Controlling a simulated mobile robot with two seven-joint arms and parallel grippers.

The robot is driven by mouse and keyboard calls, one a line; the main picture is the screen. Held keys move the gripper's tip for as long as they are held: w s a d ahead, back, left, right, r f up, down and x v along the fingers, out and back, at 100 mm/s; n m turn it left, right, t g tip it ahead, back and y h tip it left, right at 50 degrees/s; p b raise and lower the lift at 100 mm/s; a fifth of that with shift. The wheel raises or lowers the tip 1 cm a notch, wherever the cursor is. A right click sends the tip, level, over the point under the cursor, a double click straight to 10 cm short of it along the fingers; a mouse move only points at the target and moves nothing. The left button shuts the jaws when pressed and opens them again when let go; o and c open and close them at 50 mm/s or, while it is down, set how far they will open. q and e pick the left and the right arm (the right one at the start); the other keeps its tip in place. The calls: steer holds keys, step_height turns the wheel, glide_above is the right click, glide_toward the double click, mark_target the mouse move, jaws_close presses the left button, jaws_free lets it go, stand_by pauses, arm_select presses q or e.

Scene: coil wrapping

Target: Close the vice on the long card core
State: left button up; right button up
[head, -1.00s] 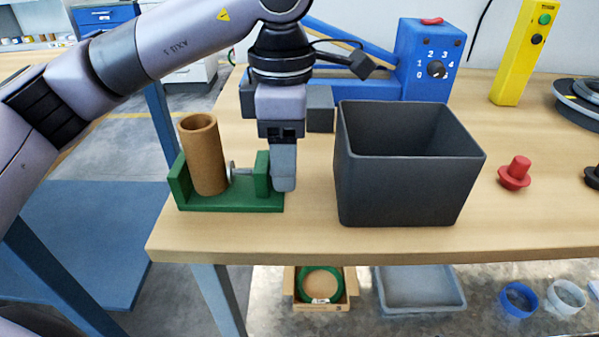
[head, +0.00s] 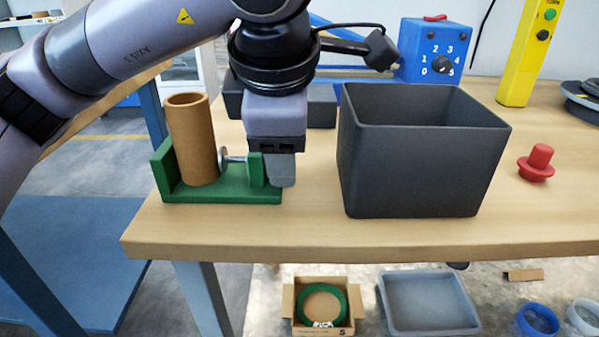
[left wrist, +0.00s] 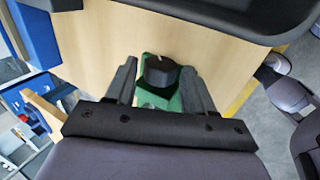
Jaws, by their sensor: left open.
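The long card core (head: 194,140) is a brown tube standing nearly upright in the green vice (head: 225,195), at the bench's left front. The vice's metal screw pad (head: 221,160) is at the core's right side; I cannot tell whether it touches. My left gripper (head: 283,172) points down at the vice's right end, beside the green screw block. In the left wrist view my left gripper (left wrist: 160,85) is open, with a dark knob (left wrist: 160,70) between its fingers and the green vice (left wrist: 150,98) beyond. The gripper hides the knob in the head view. My right gripper is not in view.
A dark grey bin (head: 415,160) stands close to the right of my left gripper. A blue control box (head: 435,50) is behind it and a red knobbed piece (head: 537,163) lies to its right. The bench's front edge (head: 350,245) is near the vice.

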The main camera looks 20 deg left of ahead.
arm_select(q)
steer(key=shift+s+f+t+b, duration=0.15)
steer(key=shift+f+t+b, duration=0.2)
steer(key=shift+t+b, duration=0.45)
steer(key=shift+d+r+y, duration=0.1)
steer(key=shift+y, duration=0.2)
steer(key=shift+r, duration=0.1)
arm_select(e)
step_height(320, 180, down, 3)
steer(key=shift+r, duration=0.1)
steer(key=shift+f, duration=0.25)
